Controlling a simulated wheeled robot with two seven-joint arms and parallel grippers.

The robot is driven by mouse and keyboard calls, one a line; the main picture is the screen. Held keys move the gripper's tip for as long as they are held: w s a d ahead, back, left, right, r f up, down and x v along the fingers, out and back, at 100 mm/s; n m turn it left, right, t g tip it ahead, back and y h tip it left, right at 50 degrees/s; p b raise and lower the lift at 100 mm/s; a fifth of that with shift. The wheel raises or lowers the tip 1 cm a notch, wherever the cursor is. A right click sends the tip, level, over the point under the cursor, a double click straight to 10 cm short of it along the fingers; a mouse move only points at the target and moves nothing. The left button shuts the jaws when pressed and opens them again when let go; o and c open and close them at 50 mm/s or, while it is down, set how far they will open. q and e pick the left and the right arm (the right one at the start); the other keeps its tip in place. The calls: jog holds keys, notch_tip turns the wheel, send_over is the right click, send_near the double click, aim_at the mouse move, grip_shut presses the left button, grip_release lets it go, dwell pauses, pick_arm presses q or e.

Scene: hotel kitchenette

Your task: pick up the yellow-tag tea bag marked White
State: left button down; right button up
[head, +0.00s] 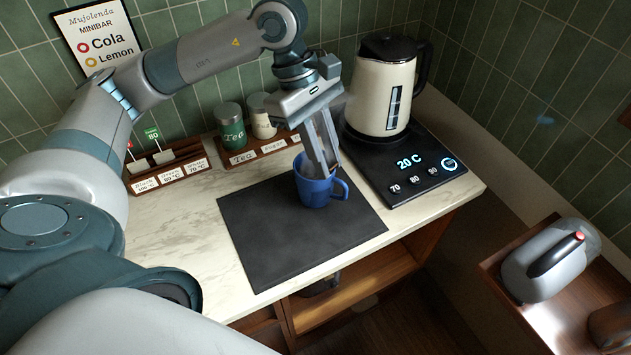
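No yellow tag marked White shows in the head view. The wooden tea rack (172,163) at the left has several labelled places. A red tag (130,145) and a green tag (152,134) stand up from it; no tag shows above the rightmost label, which seems to read White. My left gripper (321,172) points down with its fingers at the mouth of the blue mug (313,194), which stands upright on the dark mat. The fingertips are partly hidden by the mug, and whether they hold anything is not clear. My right gripper is out of view.
The dark mat (270,245) is bare in front of the mug. A cream kettle (381,90) stands on its black base (440,178) at the right. A green tin (231,127) and a cream tin (261,118) stand behind.

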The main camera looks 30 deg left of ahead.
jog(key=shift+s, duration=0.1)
